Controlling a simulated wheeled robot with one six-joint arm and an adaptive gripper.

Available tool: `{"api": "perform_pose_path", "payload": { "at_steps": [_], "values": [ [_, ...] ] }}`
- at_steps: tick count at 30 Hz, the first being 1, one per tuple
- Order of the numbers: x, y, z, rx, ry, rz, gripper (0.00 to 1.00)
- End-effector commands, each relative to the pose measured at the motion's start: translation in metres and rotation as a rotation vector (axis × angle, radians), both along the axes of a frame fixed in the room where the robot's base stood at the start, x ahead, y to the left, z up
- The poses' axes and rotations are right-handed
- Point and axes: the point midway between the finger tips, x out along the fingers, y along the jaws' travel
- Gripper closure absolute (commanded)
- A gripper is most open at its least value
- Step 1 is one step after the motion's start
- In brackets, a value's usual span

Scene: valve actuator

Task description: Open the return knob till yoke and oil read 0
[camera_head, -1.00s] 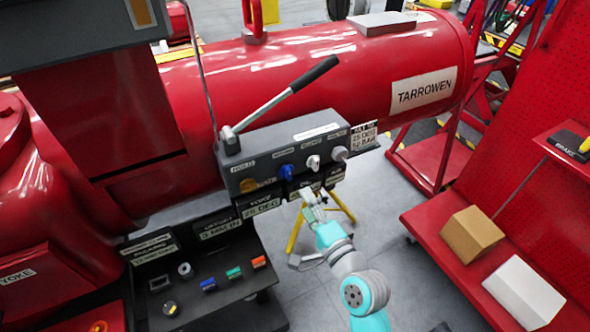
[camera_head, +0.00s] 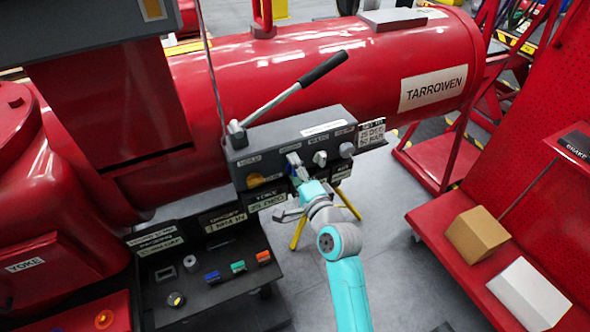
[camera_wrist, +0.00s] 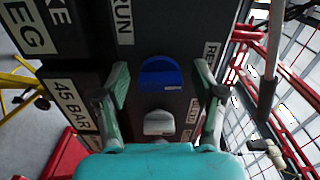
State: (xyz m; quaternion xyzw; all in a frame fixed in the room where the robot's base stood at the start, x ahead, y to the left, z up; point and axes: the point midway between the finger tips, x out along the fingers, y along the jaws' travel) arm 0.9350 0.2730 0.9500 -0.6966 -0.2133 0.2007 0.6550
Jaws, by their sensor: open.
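The blue knob (camera_wrist: 160,72) sits on the dark control box (camera_head: 310,130). The label beside it is partly hidden and starts with RE in the wrist view. My gripper (camera_wrist: 162,76) is open, with one finger on each side of the blue knob; I cannot tell whether they touch it. In the head view my gripper (camera_head: 296,168) covers most of this knob. The yoke readout (camera_head: 267,202) hangs under the box and seems to read 25 DEG. A readout of 45 BAR (camera_wrist: 68,100) shows in the wrist view; its name is not visible.
A pale knob (camera_wrist: 159,122) is close beside the blue one. A grey knob (camera_head: 346,150) and an orange knob (camera_head: 256,180) are on the same box. A long lever (camera_head: 290,92) rises above it. A lower button panel (camera_head: 215,287) stands at the left.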

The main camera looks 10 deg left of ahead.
Motion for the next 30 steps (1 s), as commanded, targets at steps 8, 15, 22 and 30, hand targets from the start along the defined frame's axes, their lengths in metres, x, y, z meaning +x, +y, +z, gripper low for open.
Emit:
{"api": "perform_pose_path", "payload": {
  "at_steps": [8,15,22,30],
  "values": [
    [-0.0002,-0.0001,0.0000,0.000,0.000,0.000,0.54],
    [-0.0002,-0.0003,-0.0001,0.000,0.000,0.000,0.92],
    [-0.0002,-0.0003,-0.0003,-0.023,-0.016,0.000,0.92],
    [-0.0001,-0.0004,-0.0007,-0.146,-0.098,0.000,0.92]
  ]
}}
